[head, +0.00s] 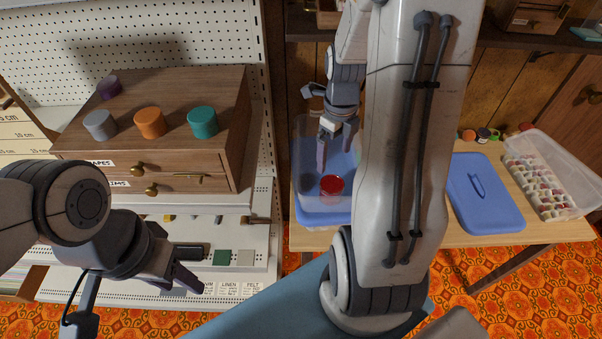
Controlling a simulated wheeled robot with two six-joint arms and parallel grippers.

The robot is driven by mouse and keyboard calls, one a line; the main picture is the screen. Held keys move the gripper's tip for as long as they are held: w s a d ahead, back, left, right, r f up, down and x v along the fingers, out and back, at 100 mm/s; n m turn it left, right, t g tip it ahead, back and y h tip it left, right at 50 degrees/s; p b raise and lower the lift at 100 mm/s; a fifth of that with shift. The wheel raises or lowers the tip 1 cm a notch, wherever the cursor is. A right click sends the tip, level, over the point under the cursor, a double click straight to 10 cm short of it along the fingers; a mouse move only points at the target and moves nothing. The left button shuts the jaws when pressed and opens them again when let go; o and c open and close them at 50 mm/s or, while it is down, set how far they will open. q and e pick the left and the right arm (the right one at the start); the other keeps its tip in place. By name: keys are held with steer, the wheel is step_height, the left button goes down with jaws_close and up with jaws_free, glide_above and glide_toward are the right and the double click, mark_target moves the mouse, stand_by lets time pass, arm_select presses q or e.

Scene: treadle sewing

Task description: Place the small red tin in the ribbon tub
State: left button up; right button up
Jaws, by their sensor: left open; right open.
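My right arm covers the tub's right side. My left gripper (193,268) is open and empty over the lower left shelf. A clear tub (574,180) holding several small red and white rolls stands at the table's right.
A blue lid (485,193) lies on the table (463,237) beside the clear tub. Several small jars (483,135) stand at the table's back. Grey, orange (150,123), teal (203,122) and purple tins stand on a wooden drawer cabinet (190,95) at left.

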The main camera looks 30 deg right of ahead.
steer(key=s+a+r+n, duration=0.1)
steer(key=a+r+n, duration=0.1)
steer(key=a+n, duration=0.7)
steer(key=a+r+n, duration=0.3)
steer(key=a+n, duration=0.6)
steer(key=n, duration=0.1)
steer(key=s+a+r+n, duration=0.1)
steer(key=s+a+n, duration=0.4)
steer(key=n, duration=0.6)
steer(key=s+a+r+n+y, duration=0.1)
steer(key=s+a+n, duration=0.5)
steer(key=n, duration=0.4)
steer(key=shift+s+n, duration=0.4)
steer(key=shift+s, duration=0.5)
steer(key=shift+r, duration=0.1)
